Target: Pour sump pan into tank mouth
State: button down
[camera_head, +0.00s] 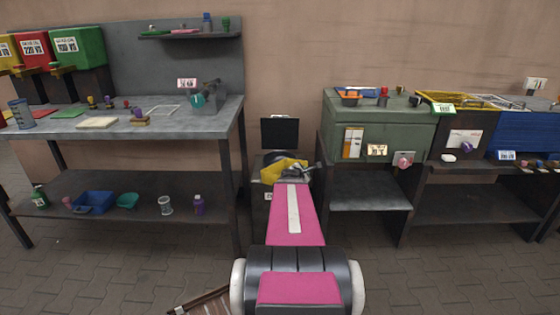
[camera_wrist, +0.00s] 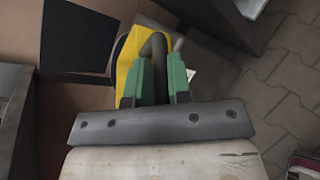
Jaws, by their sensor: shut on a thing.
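A yellow pan (camera_head: 283,168), which I take to be the sump pan, shows beyond the end of my pink arm. In the wrist view the yellow pan (camera_wrist: 127,58) lies just beyond my gripper (camera_wrist: 154,84). The gripper's two green fingers are shut on the pan's dark curved handle (camera_wrist: 157,50). The pan looks tilted in the head view, but I cannot tell how much. A grey body (camera_head: 262,161) with a dark rim stands behind and below the pan; it may be the tank. Its mouth is mostly hidden, and the pan's contents cannot be seen.
A black panel (camera_head: 280,134) stands upright behind the pan. A grey workbench (camera_head: 190,124) with a lower shelf is on the left. A green cabinet (camera_head: 372,130) and a dark shelf unit are on the right.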

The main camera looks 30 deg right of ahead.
jog(key=shift+s+f+t, duration=0.15)
jog(key=shift+s+f, duration=0.15)
jog(key=shift+f, duration=0.25)
jog(key=shift+s+f+t, duration=0.15)
jog(key=shift+s+f, duration=0.1)
jog(key=shift+f, duration=0.4)
jog(key=shift+s+a, duration=0.1)
